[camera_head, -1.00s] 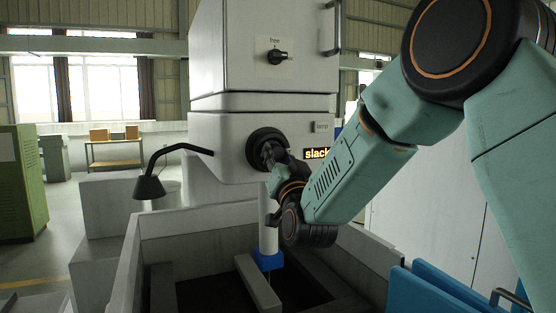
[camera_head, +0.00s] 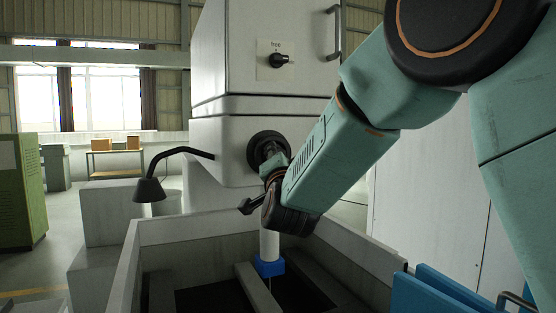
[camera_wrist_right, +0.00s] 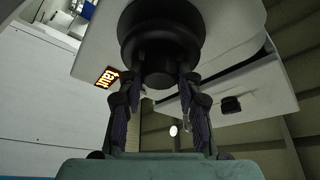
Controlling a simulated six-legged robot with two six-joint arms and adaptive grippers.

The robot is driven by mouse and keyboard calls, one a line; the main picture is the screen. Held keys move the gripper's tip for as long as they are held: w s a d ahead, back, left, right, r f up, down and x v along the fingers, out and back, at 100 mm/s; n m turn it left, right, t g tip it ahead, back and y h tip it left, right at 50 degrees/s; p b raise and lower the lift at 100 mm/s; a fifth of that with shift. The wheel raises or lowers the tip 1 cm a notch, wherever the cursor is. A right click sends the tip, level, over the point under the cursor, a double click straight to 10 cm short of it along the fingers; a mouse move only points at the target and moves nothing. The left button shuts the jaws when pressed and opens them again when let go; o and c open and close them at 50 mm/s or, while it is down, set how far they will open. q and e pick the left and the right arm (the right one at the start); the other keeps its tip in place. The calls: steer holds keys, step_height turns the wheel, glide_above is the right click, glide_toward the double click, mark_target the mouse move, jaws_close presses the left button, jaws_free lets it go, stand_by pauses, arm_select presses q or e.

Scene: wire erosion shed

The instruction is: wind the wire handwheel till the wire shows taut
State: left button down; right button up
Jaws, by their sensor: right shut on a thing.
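The black wire handwheel (camera_head: 265,143) is on the front of the white machine head, partly hidden by my right arm in the head view. In the right wrist view the handwheel (camera_wrist_right: 160,30) fills the top middle. My right gripper (camera_wrist_right: 158,84) has its two fingers closed on the handwheel's central grip. In the head view the right gripper (camera_head: 272,166) is at the wheel, mostly covered by its own wrist. My left gripper is not in view.
A black lamp (camera_head: 149,189) on a bent arm juts out left of the handwheel. Below are a white column with a blue block (camera_head: 270,266) and the open grey tank (camera_head: 190,231). A black knob (camera_head: 279,60) is on the upper cabinet. Blue panels (camera_head: 440,292) stand at lower right.

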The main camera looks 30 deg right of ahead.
stand_by(0.3)
steer(key=o, duration=1.2)
steer(key=shift+s, duration=0.1)
steer(key=shift+c, duration=0.2)
steer(key=v, duration=1.2)
